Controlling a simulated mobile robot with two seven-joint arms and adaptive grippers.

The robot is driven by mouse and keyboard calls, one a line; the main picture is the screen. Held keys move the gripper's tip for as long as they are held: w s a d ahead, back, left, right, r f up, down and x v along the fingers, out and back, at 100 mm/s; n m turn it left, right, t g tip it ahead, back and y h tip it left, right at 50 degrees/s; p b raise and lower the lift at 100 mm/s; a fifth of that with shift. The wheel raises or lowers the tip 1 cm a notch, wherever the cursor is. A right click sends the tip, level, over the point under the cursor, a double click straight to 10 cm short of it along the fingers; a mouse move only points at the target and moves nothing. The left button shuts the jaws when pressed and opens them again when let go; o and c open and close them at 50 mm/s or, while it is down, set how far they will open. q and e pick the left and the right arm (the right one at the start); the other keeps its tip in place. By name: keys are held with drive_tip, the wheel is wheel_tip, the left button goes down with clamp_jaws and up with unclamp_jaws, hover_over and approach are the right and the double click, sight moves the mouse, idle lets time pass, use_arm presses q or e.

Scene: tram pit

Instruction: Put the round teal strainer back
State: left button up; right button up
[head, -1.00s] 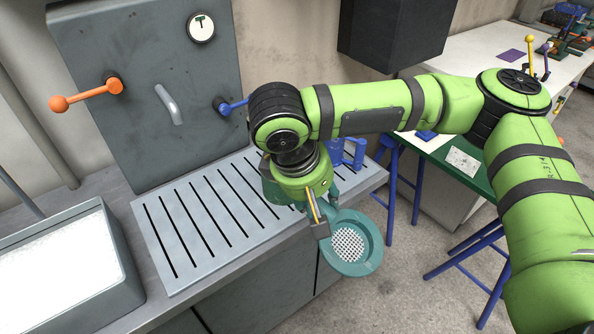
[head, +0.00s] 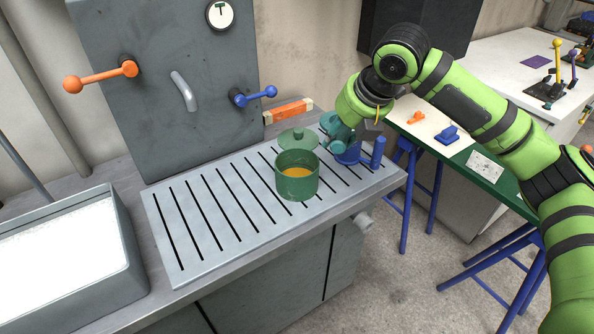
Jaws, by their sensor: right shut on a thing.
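The teal strainer (head: 330,122) shows only in part, at the back right of the slatted drainboard (head: 205,235). My right gripper (head: 350,133) is shut on it and covers much of it, so its round face and holes are not clear. The strainer is close to a blue stand (head: 378,152) with upright posts at the drainboard's right end. I cannot tell whether the strainer touches the stand. My left gripper is not in view.
A green pot (head: 297,187) with orange contents stands on the drainboard, with a green knobbed lid (head: 298,138) at its back. A basin (head: 70,265) is at left. Orange (head: 100,75) and blue (head: 255,96) levers stick out from the grey panel. The drainboard's left half is clear.

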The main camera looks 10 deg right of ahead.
drive_tip(key=w+d+n+y, duration=0.1)
drive_tip(key=n, duration=0.1)
drive_tip(key=w+d+n+y, duration=0.1)
drive_tip(key=d+n, duration=0.1)
drive_tip(key=w+d+f+n+g+b, duration=0.1)
drive_tip(key=d+n, duration=0.1)
drive_tip(key=n, duration=0.1)
drive_tip(key=shift+w+d+y, duration=0.1)
drive_tip(key=shift+w+y, duration=0.1)
drive_tip(key=shift+y, duration=0.2)
drive_tip(key=shift+w+d+n, duration=0.2)
drive_tip(key=shift+d+n, duration=0.35)
drive_tip(key=shift+n, duration=0.15)
drive_tip(key=shift+g, duration=0.3)
drive_tip(key=s+a+f+p, duration=0.3)
drive_tip(key=a+f+p, duration=0.2)
drive_tip(key=a+f, duration=0.5)
drive_tip(key=shift+s+a+f, duration=0.2)
drive_tip(key=shift+a+f, duration=0.1)
drive_tip(key=shift+a, duration=0.3)
drive_tip(key=o, duration=1.2)
drive_tip(key=shift+c, duration=0.2)
